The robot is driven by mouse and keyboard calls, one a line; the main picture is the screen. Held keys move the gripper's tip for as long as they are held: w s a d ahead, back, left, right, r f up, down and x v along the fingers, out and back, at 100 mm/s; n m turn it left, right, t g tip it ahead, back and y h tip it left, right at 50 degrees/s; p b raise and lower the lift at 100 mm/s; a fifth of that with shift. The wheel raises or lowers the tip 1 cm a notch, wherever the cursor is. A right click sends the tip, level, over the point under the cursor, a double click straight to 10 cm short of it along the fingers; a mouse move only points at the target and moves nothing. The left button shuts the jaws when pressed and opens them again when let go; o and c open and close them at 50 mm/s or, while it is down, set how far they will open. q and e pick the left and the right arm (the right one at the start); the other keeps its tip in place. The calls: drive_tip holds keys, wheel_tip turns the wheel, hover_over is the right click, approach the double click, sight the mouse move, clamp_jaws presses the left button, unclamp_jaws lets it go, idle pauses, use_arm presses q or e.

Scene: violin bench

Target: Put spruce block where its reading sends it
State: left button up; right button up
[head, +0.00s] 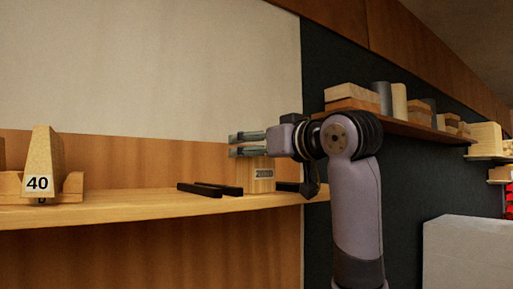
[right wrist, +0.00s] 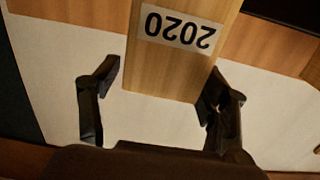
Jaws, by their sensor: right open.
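A pale wooden block (head: 262,185) with a label reading 2020 stands on the wooden shelf, partly hidden behind and below my right gripper (head: 235,145). In the right wrist view the block (right wrist: 165,75) fills the upper middle, its label upside down. My right gripper is open, with one finger clear at the block's left and the other overlapping its right edge; I cannot tell if that finger touches. A tapered wooden block (head: 45,150) labelled 40 sits in a wooden holder (head: 72,183) at the left. No label names the wood. My left gripper is not in view.
Two dark bars (head: 200,189) lie left of the 2020 block on the shelf (head: 120,207). The shelf is clear between them and the holder. A wall shelf (head: 405,128) with wooden blocks and cylinders runs behind my right arm. A pale grey box-like surface (head: 468,255) stands lower right.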

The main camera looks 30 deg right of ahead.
drive_tip(key=shift+r+p, duration=0.3)
drive_tip(key=shift+r, duration=0.25)
drive_tip(key=shift+s, duration=0.25)
drive_tip(key=s+d+b, duration=0.1)
drive_tip(key=s+b, duration=0.6)
drive_tip(key=s, duration=0.4)
drive_tip(key=shift+s+d, duration=0.25)
drive_tip(key=shift+d, duration=0.05)
